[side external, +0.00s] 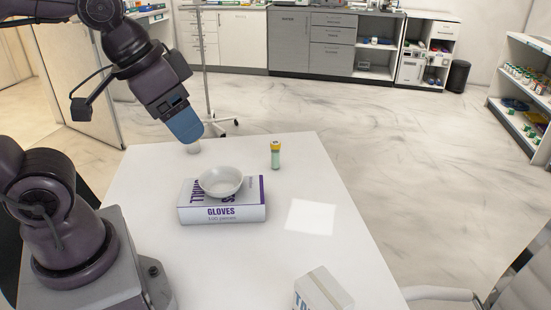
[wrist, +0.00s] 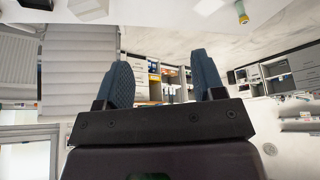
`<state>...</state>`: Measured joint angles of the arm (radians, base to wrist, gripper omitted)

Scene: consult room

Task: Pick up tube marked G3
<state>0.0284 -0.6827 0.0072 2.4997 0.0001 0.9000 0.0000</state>
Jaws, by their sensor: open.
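A tube (side external: 275,156) with a yellow cap and a pale green body stands upright on the white table, right of the glove box. Its marking is too small to read, so I cannot tell whether it is G3. A yellow-capped object that looks like the same tube (wrist: 242,13) shows at the top edge of the wrist view. My gripper (side external: 190,139) is above the table's far left part, left of the tube and apart from it. In the wrist view my gripper (wrist: 163,68) has its two blue fingers spread, with nothing held between them.
A white bowl (side external: 220,181) sits on a glove box (side external: 222,213) between my base and the tube. A white sheet (side external: 311,217) lies flat on the table (side external: 250,275). A white carton (side external: 322,292) stands at the near edge.

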